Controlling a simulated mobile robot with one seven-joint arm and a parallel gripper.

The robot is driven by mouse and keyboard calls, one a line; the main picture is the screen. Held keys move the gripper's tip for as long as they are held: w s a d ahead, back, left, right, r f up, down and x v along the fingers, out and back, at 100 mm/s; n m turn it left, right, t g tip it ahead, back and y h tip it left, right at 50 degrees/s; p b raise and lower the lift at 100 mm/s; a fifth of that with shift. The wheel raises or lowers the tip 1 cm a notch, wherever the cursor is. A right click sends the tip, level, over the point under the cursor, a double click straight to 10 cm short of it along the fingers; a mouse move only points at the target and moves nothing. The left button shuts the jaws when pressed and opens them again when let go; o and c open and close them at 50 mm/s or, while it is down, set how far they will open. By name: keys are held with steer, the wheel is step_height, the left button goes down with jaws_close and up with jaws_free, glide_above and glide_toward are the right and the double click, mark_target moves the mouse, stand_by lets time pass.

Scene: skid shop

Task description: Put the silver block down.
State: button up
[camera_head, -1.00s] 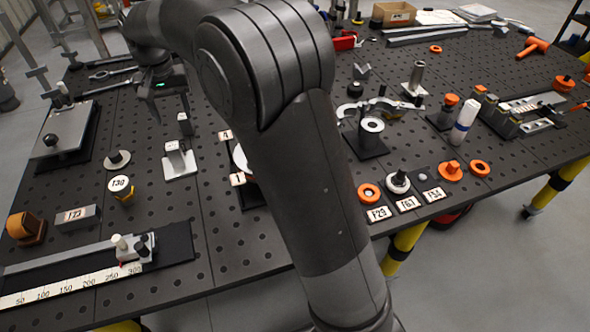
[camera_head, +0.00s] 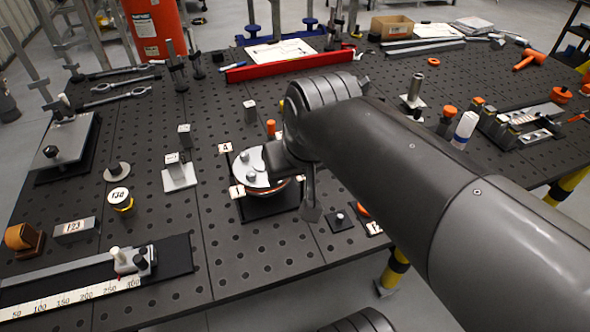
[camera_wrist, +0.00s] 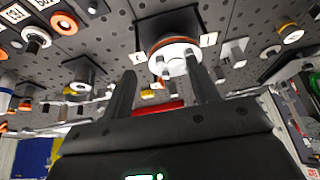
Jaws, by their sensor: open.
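My gripper (camera_wrist: 160,68) is open, with nothing between its two dark fingers in the wrist view. In the head view a dark finger (camera_head: 311,208) hangs by the right side of the round silver disc fixture. Several silver-grey blocks stand on the perforated table, all apart from my gripper. One small upright block (camera_head: 250,111) is behind the disc. Another (camera_head: 185,135) stands farther left, behind a block on a pale plate (camera_head: 178,178). A wider block marked 123 (camera_head: 75,229) lies at the front left. I cannot tell which one the task means.
The disc fixture (camera_head: 246,178) on its black base, with numbered tags, is close to my gripper. A red bar (camera_head: 290,64) lies at the back. The table between the left blocks and disc is mostly clear.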

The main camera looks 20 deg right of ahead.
steer(key=shift+t, duration=0.3)
steer(key=s+f, duration=0.1)
steer(key=s+d+f, duration=0.1)
steer(key=s, duration=0.1)
steer(key=shift+s, duration=0.15)
steer(key=shift+o, duration=0.5)
stand_by(1.3)
